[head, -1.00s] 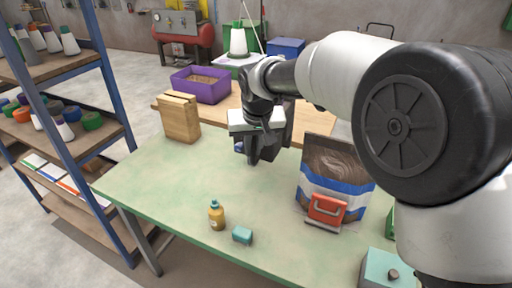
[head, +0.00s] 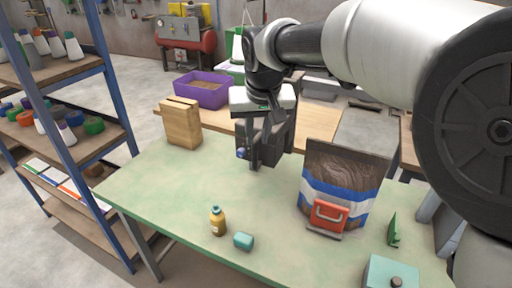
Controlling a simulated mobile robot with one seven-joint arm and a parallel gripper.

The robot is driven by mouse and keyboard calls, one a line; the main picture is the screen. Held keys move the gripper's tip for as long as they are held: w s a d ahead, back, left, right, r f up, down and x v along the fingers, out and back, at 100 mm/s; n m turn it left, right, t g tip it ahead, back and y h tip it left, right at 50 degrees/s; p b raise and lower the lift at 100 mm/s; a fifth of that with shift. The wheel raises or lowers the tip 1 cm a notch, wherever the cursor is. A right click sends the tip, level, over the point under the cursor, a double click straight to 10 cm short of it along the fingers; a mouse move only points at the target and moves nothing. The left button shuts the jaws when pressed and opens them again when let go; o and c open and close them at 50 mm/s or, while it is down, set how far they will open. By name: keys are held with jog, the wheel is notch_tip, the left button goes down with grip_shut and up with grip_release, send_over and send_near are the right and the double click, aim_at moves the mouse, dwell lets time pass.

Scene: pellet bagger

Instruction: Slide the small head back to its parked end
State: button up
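A small red block with a pale handle (head: 329,214) stands at the front foot of an open bag (head: 342,178); it may be the small head, but I cannot tell for sure. The bag is brown, white and blue, upright on the green table (head: 165,205). My gripper (head: 262,155) points down over the back of the table, left of the bag and apart from the red block. Dark parts show at its fingers, and whether they are spread or hold something is unclear. A small blue thing (head: 240,153) shows beside its left finger. No rail or parked end is clearly visible.
A wooden block (head: 181,123) is at the back left, a purple bin (head: 202,90) behind. A teal box (head: 390,273) is front right. The table's left part is clear.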

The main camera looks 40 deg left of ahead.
jog(key=v, duration=0.8)
jog(key=shift+r, duration=0.35)
jog(key=shift+s, duration=0.1)
